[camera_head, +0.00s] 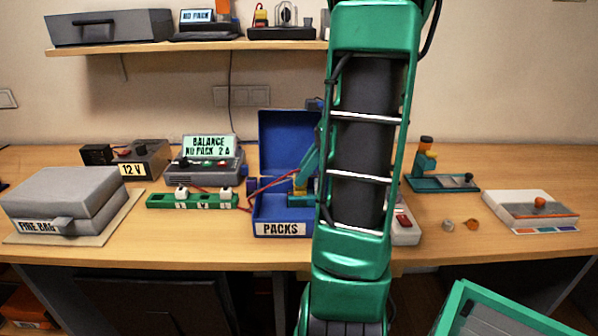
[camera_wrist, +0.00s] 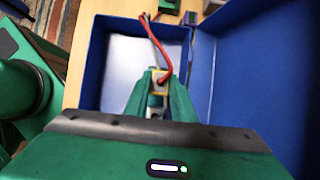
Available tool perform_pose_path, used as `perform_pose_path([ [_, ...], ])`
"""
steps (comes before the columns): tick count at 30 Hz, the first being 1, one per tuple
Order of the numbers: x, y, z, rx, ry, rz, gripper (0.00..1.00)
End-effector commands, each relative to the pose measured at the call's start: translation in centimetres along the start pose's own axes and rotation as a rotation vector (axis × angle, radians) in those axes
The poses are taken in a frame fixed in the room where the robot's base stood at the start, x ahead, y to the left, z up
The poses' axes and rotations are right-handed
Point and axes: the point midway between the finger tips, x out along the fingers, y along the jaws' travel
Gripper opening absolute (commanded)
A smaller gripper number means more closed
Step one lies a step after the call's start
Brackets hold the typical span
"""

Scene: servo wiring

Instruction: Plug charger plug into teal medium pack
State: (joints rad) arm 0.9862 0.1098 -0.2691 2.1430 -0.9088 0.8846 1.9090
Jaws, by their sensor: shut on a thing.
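My gripper (camera_wrist: 156,84) is shut on a small yellow connector, which looks like the charger plug (camera_wrist: 160,76). A red and a grey lead run from it. In the head view my gripper (camera_head: 300,188) is low inside the open blue PACKS box (camera_head: 282,229), with the yellow plug at its fingertips and a red lead stretching left toward the charger (camera_head: 206,168). The charger's screen reads "BALANCE NO PACK 2 A". I cannot make out the teal medium pack; my arm and gripper hide part of the box. The wrist view shows a pale, bare box floor (camera_wrist: 133,62).
A green strip with white blocks (camera_head: 192,202) lies left of the box. A grey fire bag (camera_head: 65,198) and 12 V supply (camera_head: 145,162) are farther left. The blue lid (camera_head: 287,138) stands open behind the box. A white-orange tray (camera_head: 530,210) is at right.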

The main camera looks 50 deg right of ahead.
Motion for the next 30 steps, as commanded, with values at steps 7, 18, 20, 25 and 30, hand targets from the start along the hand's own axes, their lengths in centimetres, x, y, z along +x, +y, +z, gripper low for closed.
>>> perform_pose_path([
  [7, 0.5, 0.0, -0.3, 0.002, 0.000, 0.000, 0.01],
  [18, 1.2, 0.1, -0.7, 0.000, 0.000, 0.001, 0.01],
  [20, 1.1, 0.0, -0.7, 0.000, 0.001, 0.001, 0.35],
  [25, 1.1, 0.0, -0.7, 0.000, 0.001, 0.001, 0.45],
  [30, 1.1, 0.0, -0.7, 0.000, 0.001, 0.000, 0.45],
])
